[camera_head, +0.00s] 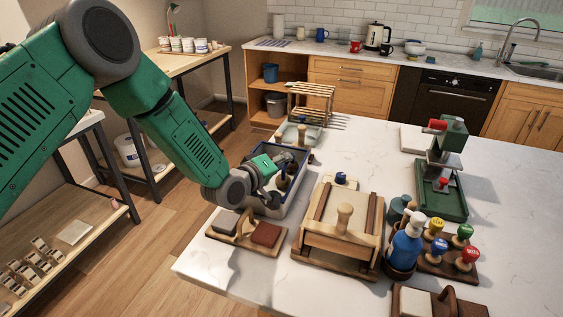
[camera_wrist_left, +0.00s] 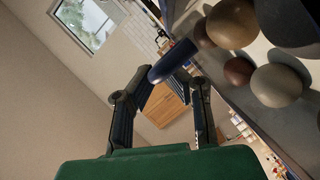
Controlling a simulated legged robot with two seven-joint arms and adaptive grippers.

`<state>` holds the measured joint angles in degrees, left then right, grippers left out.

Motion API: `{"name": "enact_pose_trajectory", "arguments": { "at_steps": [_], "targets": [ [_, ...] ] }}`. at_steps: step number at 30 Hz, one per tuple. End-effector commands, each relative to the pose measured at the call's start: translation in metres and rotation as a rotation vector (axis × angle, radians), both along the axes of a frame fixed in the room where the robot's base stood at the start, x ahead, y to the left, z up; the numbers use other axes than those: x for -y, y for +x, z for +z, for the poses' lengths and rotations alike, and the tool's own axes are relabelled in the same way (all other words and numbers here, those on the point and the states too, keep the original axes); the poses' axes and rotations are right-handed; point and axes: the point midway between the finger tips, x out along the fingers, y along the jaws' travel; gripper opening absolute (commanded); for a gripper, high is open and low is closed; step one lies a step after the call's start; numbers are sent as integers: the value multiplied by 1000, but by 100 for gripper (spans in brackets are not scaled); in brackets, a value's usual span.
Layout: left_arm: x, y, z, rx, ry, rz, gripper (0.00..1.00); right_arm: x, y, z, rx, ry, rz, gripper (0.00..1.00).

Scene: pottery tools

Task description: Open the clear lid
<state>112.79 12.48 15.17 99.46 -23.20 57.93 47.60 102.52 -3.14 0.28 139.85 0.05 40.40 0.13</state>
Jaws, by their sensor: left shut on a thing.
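A grey box with a dark blue rim (camera_head: 298,190) stands near the left edge of the white table, with dark tools and round knobs inside. The clear lid itself is hard to make out, and I cannot tell how far it is raised. My left gripper (camera_head: 272,184) is at the box's left side, partly hiding it. In the left wrist view its fingers (camera_wrist_left: 172,82) are closed around a dark blue rounded bar (camera_wrist_left: 172,62), which looks like the lid's edge or handle. My right gripper is not in view.
Several round brown and tan knobs (camera_wrist_left: 275,85) lie close beside the bar. A wooden press (camera_head: 342,235) stands right of the box, and a small block tray (camera_head: 245,236) in front. A wooden rack (camera_head: 312,100) is behind.

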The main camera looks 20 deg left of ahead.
Motion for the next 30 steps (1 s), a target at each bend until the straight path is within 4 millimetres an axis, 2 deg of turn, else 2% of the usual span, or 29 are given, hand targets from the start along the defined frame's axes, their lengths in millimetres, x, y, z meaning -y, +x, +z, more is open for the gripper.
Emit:
{"name": "enact_pose_trajectory", "arguments": {
  "at_steps": [1, 5, 17, 23, 30],
  "targets": [
    [3, -4, -5, -14, -2, -7, 0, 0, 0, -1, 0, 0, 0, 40],
    [3, -4, -3, -15, -13, -6, 0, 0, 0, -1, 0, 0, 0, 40],
    [-3, -3, 11, -6, -85, -5, 0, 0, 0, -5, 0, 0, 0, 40],
    [-11, -2, 24, -3, -185, -2, 0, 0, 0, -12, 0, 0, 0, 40],
    [-30, -1, 47, -6, -397, 1, 0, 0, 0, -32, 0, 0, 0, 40]
  ]
}}
